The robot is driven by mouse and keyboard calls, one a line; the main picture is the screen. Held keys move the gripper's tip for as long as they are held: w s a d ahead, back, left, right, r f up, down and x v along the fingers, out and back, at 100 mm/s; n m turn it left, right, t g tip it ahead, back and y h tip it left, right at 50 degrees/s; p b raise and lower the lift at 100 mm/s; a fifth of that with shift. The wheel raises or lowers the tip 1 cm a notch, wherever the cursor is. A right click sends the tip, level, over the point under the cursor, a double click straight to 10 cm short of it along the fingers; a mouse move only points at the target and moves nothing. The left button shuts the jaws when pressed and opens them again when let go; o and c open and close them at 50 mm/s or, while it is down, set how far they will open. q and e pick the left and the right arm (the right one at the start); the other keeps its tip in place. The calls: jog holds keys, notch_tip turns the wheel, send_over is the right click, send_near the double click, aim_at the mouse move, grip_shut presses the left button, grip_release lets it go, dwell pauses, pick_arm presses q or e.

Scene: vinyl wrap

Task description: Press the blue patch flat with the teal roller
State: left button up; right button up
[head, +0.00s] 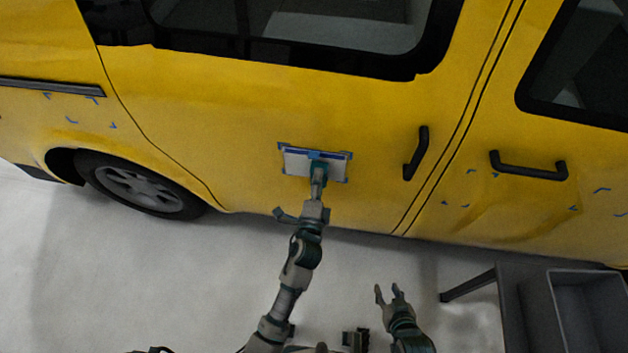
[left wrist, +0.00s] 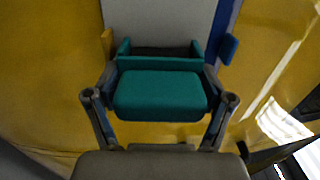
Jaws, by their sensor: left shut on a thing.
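A pale grey-white rectangular patch (head: 297,162) with blue along its top edge and at its corners lies on the yellow van's door, left of a black handle. My left gripper (head: 318,178) is in front of the patch, over its right half. In the left wrist view it is shut on the teal roller (left wrist: 160,95), with a finger at each side. Beyond the roller, a grey surface (left wrist: 160,18) with a blue edge at right shows close by. Whether the roller touches the patch cannot be told. My right gripper (head: 389,292) is open and empty, low in front of the van.
The yellow van (head: 230,100) fills the upper view. Black handles (head: 416,153) (head: 528,166) stick out from its doors. Other blue corner marks (head: 71,120) show on the panels at left and right. A grey cart with a bin (head: 535,310) stands at lower right. The floor at left is clear.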

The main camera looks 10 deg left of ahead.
pick_arm(q)
jog(key=shift+d, duration=0.4)
jog(key=shift+d+b, duration=0.4)
jog(key=shift+d, duration=0.7)
jog(key=shift+d+b, duration=0.5)
jog(key=shift+d, duration=0.6)
jog(key=shift+s, duration=0.1)
